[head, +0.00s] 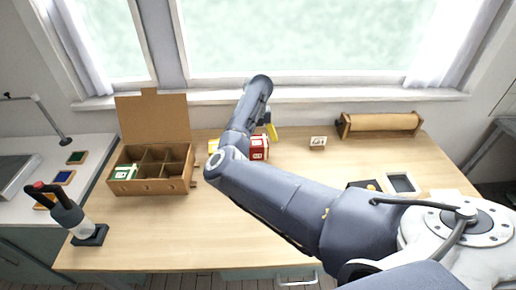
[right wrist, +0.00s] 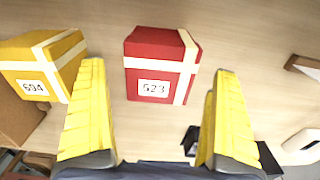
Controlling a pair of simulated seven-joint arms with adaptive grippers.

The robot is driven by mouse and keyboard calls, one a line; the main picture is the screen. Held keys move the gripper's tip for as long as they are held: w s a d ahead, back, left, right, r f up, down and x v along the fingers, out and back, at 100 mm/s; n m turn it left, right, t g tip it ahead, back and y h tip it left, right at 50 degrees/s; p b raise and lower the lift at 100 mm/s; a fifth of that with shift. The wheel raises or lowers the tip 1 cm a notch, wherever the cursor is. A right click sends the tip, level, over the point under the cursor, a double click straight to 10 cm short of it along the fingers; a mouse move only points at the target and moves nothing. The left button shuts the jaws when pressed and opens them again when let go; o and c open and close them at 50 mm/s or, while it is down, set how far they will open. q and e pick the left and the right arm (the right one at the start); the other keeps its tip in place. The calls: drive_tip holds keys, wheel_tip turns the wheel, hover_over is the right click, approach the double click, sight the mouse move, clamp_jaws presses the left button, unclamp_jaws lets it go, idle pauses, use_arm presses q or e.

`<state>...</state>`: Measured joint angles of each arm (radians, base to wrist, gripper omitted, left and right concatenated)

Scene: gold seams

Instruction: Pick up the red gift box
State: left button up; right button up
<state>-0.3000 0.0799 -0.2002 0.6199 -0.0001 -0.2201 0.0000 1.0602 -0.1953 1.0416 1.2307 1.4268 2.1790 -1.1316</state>
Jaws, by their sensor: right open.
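The red gift box (head: 259,148) stands on the wooden table, right of my right arm's forearm in the head view. My right gripper (right wrist: 162,80) is open and empty; the box touches neither finger as far as I can tell. In the head view a yellow finger of my right gripper (head: 271,131) shows just behind the box. My left gripper is not in view.
A yellow gift box (right wrist: 45,62) labelled 694 stands close left of the red one. A divided cardboard crate (head: 150,187) holding a green box (head: 124,172) is at the left.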

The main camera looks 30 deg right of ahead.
drive_tip(key=shift+f, duration=0.55)
drive_tip(key=c, duration=1.5)
